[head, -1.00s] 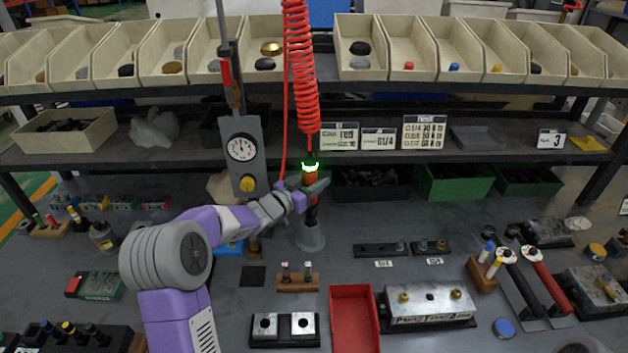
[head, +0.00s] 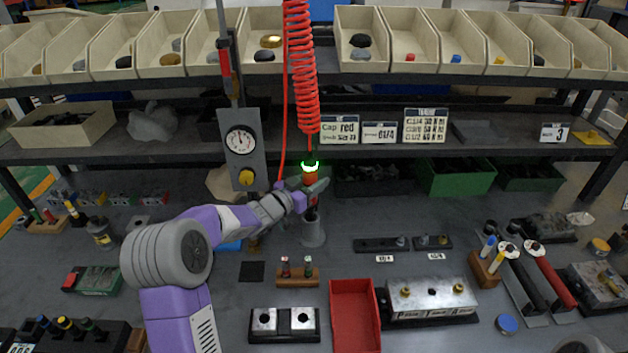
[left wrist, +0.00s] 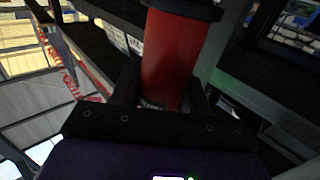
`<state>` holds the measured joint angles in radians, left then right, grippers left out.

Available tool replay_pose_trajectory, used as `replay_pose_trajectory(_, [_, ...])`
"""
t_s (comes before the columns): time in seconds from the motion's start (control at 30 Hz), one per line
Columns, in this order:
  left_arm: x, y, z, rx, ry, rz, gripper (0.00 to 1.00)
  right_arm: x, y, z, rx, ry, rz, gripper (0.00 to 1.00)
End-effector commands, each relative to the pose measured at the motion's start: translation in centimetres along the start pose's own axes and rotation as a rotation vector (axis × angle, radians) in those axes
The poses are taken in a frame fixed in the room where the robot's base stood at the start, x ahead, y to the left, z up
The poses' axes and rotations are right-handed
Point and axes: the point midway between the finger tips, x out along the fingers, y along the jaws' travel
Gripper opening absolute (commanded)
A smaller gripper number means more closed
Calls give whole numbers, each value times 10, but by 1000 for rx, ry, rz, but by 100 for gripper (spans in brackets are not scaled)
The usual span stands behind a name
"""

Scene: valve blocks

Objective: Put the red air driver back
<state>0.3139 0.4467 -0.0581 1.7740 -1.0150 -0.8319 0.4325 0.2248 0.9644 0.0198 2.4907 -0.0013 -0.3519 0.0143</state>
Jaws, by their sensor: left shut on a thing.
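The red air driver (head: 310,178) hangs upright under the red coiled hose, with a lit green ring at its top. My left gripper (head: 312,190) is shut on it. In the left wrist view the driver's red body (left wrist: 172,58) stands between the two fingers (left wrist: 165,90). A grey cup-like holder (head: 313,232) stands on the bench directly below; the driver's lower end is at or just inside its mouth, and I cannot tell how deep. My right gripper is not in view.
The gauge panel (head: 240,150) stands close left of the driver. The red coiled hose (head: 302,80) hangs above. A wooden block with two small parts (head: 298,281), a red tray (head: 354,318) and a valve block (head: 430,298) lie in front.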

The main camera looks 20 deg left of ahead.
Motion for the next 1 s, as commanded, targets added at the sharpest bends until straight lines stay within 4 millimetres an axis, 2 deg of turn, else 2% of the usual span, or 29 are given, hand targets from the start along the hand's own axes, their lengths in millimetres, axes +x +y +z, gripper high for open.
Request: replay_pose_trajectory(1.0, [0, 0, 21, 1, 7, 1, 0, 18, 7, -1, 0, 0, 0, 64])
